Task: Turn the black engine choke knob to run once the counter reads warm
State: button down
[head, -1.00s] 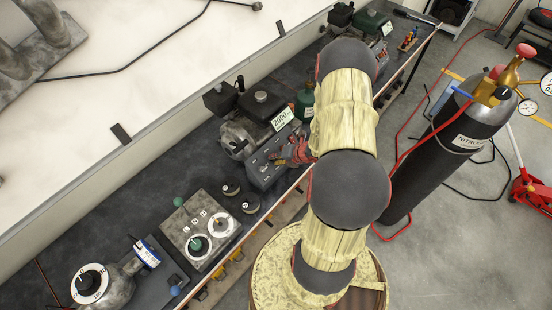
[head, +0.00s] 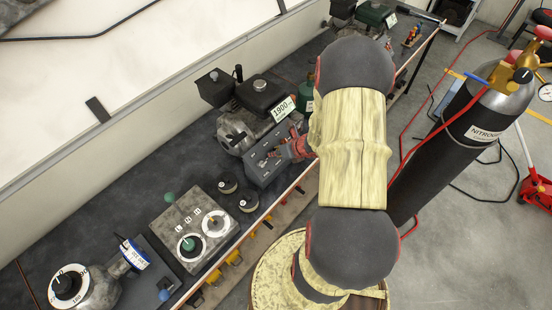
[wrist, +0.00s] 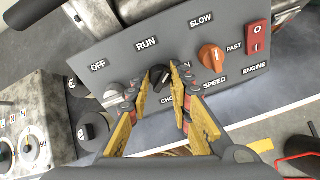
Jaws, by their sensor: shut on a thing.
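The black choke knob (wrist: 160,76) sits on a grey control panel (wrist: 112,60), with RUN and OFF printed to its left. Its CHOKE label and another label to the right are partly covered. My gripper (wrist: 161,88) is shut on the knob, with a yellow-padded finger on each side. A white mark shows on the knob, but its exact pointing is hard to tell. In the head view my gripper (head: 298,148) is at the panel's right end and hides the knob. The counter (head: 284,108) on the engine behind reads 1900.
The panel also has an orange speed lever (wrist: 212,57) and a red engine switch (wrist: 256,40), close right of my gripper. Left along the bench stand a box with two dials (head: 194,228) and a large dial (head: 70,285). A nitrogen cylinder (head: 455,150) stands right.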

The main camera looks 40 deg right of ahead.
jog(key=n+b, duration=0.2)
jog(key=b, duration=0.1)
jog(key=n+b, duration=0.2)
jog(key=b, duration=0.1)
jog(key=n+b, duration=0.2)
jog(key=b, duration=0.1)
jog(key=shift+f+h, duration=0.3)
jog(key=shift+f, duration=0.05)
jog(key=n+b, duration=0.4)
jog(key=b, duration=0.1)
jog(key=shift+r+t, duration=0.15)
jog(key=shift+t, duration=0.15)
jog(key=shift+r+n+b, duration=0.1)
jog(key=shift+n+b, duration=0.2)
jog(key=shift+b, duration=0.15)
jog(key=c, duration=1.6)
grip_release()
jog(key=shift+s+r, duration=0.1)
jog(key=v, duration=1.1)
jog(key=shift+s+a+r, duration=0.2)
jog(key=shift+s+r, duration=0.05)
jog(key=shift+s, duration=0.05)
